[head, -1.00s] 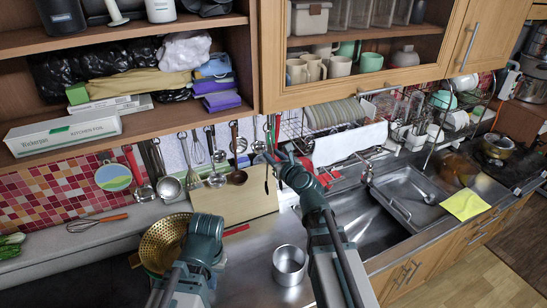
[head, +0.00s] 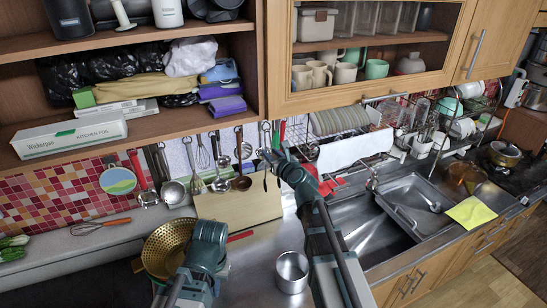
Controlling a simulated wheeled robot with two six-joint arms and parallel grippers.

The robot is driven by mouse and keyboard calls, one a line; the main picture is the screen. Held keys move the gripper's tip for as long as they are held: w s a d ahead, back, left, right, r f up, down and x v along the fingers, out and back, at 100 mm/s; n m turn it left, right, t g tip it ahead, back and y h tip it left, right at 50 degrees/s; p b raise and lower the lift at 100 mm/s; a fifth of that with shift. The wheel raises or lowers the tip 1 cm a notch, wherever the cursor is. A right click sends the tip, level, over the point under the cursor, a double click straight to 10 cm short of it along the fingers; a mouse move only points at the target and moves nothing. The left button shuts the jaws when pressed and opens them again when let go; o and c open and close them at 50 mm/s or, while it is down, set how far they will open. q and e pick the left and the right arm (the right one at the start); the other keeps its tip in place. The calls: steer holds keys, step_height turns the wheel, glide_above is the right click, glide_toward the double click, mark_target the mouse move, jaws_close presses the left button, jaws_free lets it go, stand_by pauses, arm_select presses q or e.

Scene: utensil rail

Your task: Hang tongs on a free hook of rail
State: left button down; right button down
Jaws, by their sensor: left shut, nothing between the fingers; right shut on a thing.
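My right gripper (head: 264,155) is at the wall near the right part of the row of hanging utensils. It is shut on a slim silver thing, apparently the tongs (head: 265,133), which stand up above the fingers. Their lower part is hidden or too small to tell. The rail with its hooks runs along the wall under the shelf; the hooks are too small to make out, and I cannot tell whether the tongs touch one.
A beige board (head: 235,206) leans below the utensils. A gold colander (head: 163,250) and a steel pot (head: 291,272) stand on the counter. A dish rack (head: 345,140) and the sink (head: 360,225) are to the right. The shelf (head: 180,126) overhangs the wall.

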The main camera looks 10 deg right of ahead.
mark_target(270, 151)
steer(key=shift+r+x, duration=0.2)
steer(key=shift+x, duration=1.3)
steer(key=shift+w+a+f+b, duration=0.1)
steer(key=shift+w+f+b, duration=0.4)
steer(key=shift+w+b, duration=0.1)
